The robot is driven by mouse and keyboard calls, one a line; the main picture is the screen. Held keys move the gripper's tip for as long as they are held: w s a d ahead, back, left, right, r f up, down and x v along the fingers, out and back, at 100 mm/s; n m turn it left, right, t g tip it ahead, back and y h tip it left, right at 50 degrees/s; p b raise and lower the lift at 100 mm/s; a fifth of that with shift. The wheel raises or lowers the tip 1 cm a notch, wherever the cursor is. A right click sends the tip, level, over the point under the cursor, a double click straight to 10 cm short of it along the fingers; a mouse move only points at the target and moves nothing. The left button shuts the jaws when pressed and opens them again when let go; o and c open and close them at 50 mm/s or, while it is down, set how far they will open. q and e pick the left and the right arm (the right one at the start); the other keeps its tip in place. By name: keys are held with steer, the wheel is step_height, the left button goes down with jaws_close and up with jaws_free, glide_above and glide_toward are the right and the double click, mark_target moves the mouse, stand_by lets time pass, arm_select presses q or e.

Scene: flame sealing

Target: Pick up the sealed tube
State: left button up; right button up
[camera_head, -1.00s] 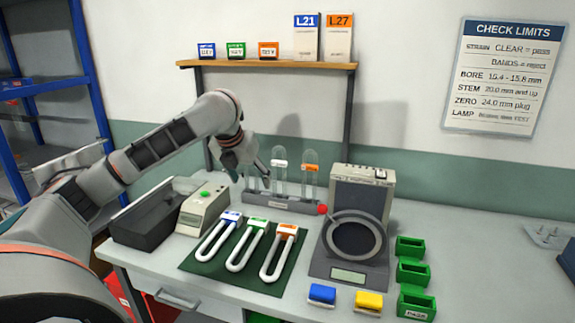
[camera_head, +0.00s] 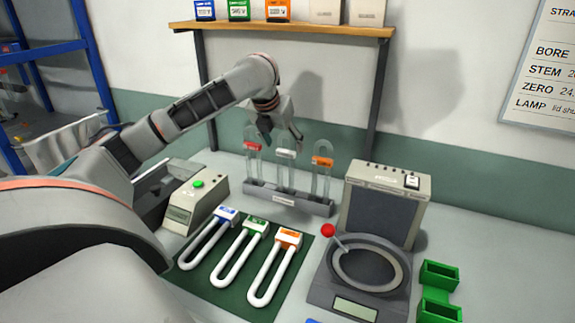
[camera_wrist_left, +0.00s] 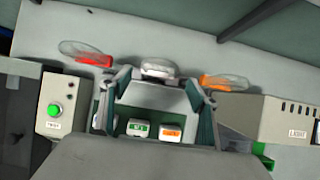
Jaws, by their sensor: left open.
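Three clear domed glass tubes stand upright in a grey rack (camera_head: 290,200): a red-banded tube (camera_head: 252,147), a white-banded tube (camera_head: 285,153) and an orange-banded tube (camera_head: 322,162). I cannot tell from the pictures which one is sealed. My left gripper (camera_head: 281,139) is open and empty, pointing down over the rack near the white-banded and red-banded tubes. In the left wrist view, the white-banded tube (camera_wrist_left: 158,68) lies in line with the gap between the fingers, with the red-banded tube (camera_wrist_left: 85,54) and orange-banded tube (camera_wrist_left: 224,81) outside them.
A green mat (camera_head: 215,283) with three U-shaped tubes lies in front of the rack. A grey box with a green button (camera_head: 197,200) is at left. A grey instrument with a ring (camera_head: 367,265) and a red-knobbed lever (camera_head: 328,231) stands right. A shelf (camera_head: 285,29) is behind.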

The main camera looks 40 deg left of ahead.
mark_target(285, 151)
arm_select(q)
steer(key=x, duration=0.5)
steer(key=shift+w+a+f, duration=0.1)
steer(key=shift+a+f, duration=0.15)
steer(key=shift+f, duration=0.05)
steer(key=c, duration=1.2)
